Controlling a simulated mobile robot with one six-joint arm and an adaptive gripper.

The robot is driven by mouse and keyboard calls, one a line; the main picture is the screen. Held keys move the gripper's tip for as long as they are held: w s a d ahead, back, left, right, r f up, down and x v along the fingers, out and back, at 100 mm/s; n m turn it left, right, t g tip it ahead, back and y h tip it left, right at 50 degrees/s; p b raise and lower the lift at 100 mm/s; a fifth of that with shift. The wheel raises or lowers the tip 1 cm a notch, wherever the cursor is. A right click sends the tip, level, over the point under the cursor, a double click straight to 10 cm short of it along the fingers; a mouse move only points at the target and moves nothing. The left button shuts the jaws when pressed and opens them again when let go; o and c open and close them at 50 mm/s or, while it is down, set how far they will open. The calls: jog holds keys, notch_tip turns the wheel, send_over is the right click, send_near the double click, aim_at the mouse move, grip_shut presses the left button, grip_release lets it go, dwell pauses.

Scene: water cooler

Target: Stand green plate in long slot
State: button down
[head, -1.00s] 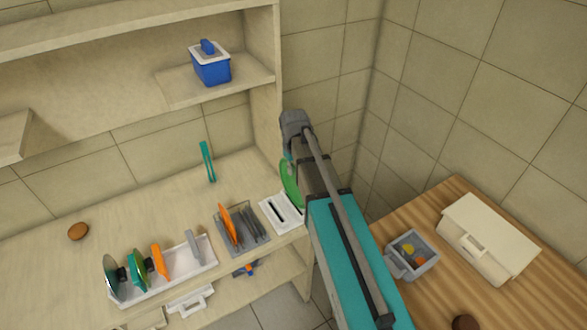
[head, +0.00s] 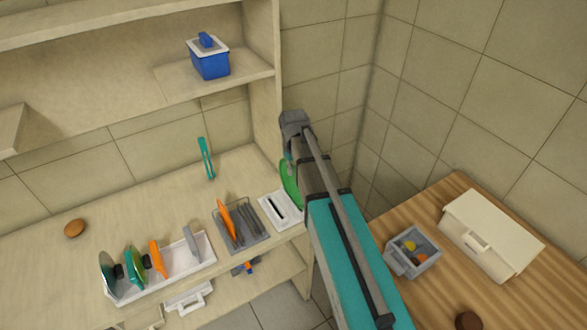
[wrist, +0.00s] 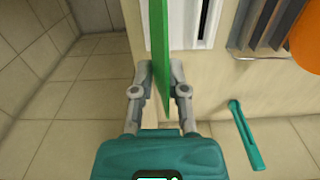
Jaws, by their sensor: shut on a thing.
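The green plate (head: 288,182) stands on edge at the right end of the counter, partly hidden behind my arm. In the wrist view the plate (wrist: 158,45) is seen almost edge-on between the fingers of my gripper (wrist: 160,78), which is shut on it. The white holder (head: 270,203) with its dark long slot (head: 278,206) is just left of the plate in the head view. In the wrist view the slot (wrist: 204,18) is right of the plate and roughly parallel to it. The plate is beside the slot, not in it. My fingertips are hidden in the head view.
A grey rack (head: 250,241) with an orange plate stands beside the holder. A white tray (head: 181,280) with several upright items is farther left. A teal utensil (head: 206,158) is at the back. The shelf's side wall (head: 264,130) rises close by. The counter's middle is clear.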

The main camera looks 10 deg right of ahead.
jog(key=shift+f+b, duration=0.3)
jog(key=shift+f, duration=0.1)
jog(key=c, duration=0.6)
grip_release()
jog(key=shift+o, duration=0.3)
jog(key=o, duration=0.5)
jog(key=shift+o, duration=0.2)
jog(key=shift+r, duration=0.1)
notch_tip(320, 180, up, 10)
jog(key=p, duration=1)
notch_tip(320, 180, up, 10)
jog(key=p, duration=1)
dwell(0.3)
